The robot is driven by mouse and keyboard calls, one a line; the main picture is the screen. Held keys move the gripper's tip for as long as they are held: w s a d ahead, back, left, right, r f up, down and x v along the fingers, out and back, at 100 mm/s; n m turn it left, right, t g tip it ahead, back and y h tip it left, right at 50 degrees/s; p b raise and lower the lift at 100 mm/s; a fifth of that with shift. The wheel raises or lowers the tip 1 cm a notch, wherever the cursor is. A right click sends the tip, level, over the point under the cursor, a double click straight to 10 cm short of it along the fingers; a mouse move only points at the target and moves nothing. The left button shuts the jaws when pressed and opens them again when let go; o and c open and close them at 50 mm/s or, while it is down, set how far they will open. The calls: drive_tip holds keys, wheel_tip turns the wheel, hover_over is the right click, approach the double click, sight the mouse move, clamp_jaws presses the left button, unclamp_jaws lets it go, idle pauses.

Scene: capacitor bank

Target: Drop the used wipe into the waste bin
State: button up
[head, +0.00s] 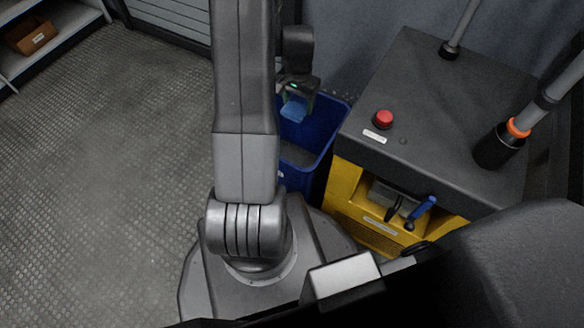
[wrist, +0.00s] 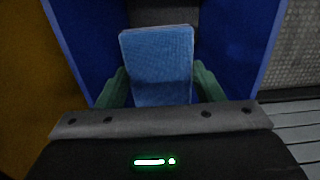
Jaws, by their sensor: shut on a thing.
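The used wipe, a light blue textured rectangle (wrist: 157,62), is between the green fingers of my gripper (wrist: 163,88) in the wrist view. The gripper is shut on it. In the head view my gripper (head: 297,97) is over the blue waste bin (head: 325,150), with the wipe (head: 294,109) hanging below it. The bin's blue walls (wrist: 85,40) show on both sides of the wipe in the wrist view. My arm hides the left part of the bin in the head view.
A yellow and black cabinet (head: 345,186) with a red button (head: 384,119) and a blue-handled lever (head: 421,208) stands right beside the bin. A shelf with a brown box (head: 31,36) is at the far left. The metal floor (head: 110,150) on the left is clear.

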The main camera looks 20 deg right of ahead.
drive_tip(key=shift+f+b, duration=1.1)
drive_tip(key=shift+f, duration=0.8)
drive_tip(key=o, duration=1.1)
wheel_tip(320, 180, up, 14)
drive_tip(key=p, duration=0.5)
drive_tip(key=shift+f, duration=0.1)
